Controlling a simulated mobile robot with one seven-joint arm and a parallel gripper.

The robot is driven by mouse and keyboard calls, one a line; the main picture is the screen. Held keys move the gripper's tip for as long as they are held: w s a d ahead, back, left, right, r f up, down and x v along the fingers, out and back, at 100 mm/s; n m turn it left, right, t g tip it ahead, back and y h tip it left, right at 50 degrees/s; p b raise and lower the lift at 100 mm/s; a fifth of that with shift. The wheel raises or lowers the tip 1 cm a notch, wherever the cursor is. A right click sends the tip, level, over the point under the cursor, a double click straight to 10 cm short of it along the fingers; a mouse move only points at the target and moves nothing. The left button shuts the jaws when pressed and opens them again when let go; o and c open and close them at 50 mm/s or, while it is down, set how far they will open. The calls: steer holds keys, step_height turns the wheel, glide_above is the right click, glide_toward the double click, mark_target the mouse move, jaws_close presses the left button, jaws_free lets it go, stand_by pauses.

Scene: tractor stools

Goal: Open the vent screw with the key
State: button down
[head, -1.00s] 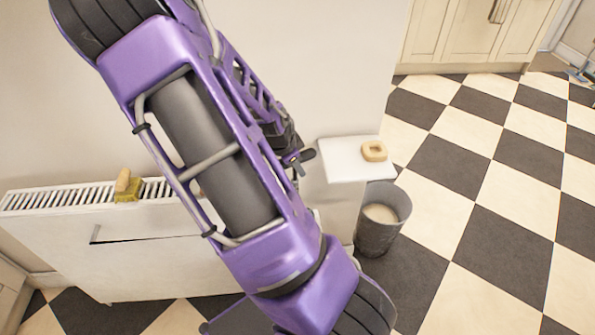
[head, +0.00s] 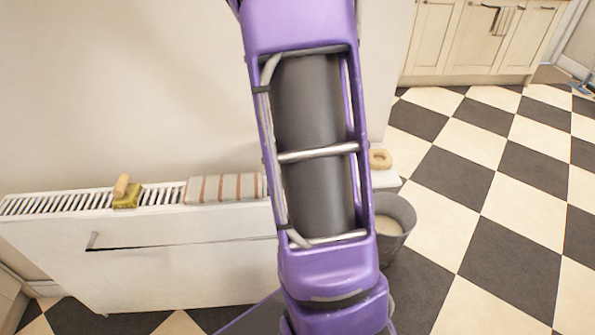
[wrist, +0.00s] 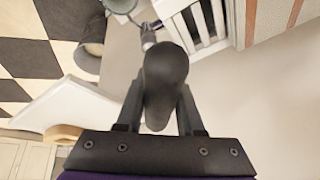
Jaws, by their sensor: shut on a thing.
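In the wrist view my gripper (wrist: 160,105) is shut on a dark, rounded handle, which I take to be the key (wrist: 165,70). The handle stands up between the two fingers and hides what lies behind it. A small metal piece (wrist: 148,38) shows just beyond the handle, by the radiator's end (wrist: 205,22). I cannot tell whether it is the key's shaft or the vent screw, or whether they touch. In the head view the white radiator (head: 180,265) stands against the wall. My arm hides its right end, my gripper and the key there.
On the radiator lie a yellow sponge (head: 127,199), a wooden-looking roll and a folded striped towel (head: 225,188). Right of my arm are a white shelf (head: 385,177) with a beige ring (head: 380,159) and a grey bucket (head: 398,228) with pale contents. The checkered floor at right is clear.

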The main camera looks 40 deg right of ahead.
steer(key=shift+r+p, duration=2.6)
steer(key=shift+r, duration=0.35)
